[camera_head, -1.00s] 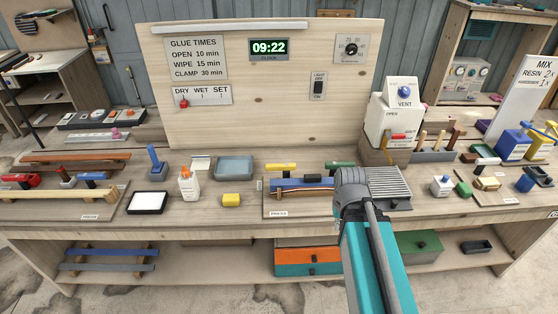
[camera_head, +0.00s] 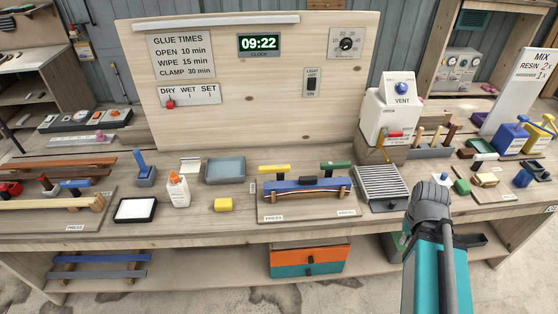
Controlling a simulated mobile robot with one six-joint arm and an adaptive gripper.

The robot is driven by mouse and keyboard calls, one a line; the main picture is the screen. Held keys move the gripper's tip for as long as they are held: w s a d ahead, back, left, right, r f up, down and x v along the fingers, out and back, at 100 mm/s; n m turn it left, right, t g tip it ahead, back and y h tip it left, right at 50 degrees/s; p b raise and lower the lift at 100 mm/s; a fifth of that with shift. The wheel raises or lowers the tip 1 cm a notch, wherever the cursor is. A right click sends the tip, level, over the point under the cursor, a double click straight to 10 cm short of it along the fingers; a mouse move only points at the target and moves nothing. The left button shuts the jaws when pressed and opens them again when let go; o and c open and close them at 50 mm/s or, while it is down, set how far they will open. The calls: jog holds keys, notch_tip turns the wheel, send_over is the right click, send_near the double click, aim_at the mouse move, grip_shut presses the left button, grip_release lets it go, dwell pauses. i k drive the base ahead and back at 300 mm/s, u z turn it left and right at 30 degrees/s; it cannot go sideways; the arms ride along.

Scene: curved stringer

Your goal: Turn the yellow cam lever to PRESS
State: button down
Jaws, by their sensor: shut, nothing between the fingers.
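The yellow cam lever (camera_head: 274,170) stands at the back left of the middle clamping fixture (camera_head: 268,207), its handle lying roughly level, left to right. A blue bar (camera_head: 290,186) and a curved wooden strip (camera_head: 335,194) lie across the fixture in front of it. A green-handled lever (camera_head: 336,165) stands at the fixture's back right. Small labels sit on the fixture's front left (camera_head: 274,218) and front right (camera_head: 346,212); their words are too small to read surely. My arm rises at the lower right, well right of the lever. My gripper's fingers do not show.
A ribbed grey plate (camera_head: 382,183) lies right of the fixture. A yellow block (camera_head: 223,204), a glue bottle (camera_head: 178,190) and a grey-blue tray (camera_head: 226,170) stand to its left. A white vent box (camera_head: 388,115) stands behind. The bench front before the fixture is clear.

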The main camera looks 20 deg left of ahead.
aim_at(276, 169)
jog(key=z, duration=0.4)
jog(key=k, duration=0.85)
jog(key=u, duration=1.2)
jog(key=i, duration=0.95)
jog(key=u, duration=0.1)
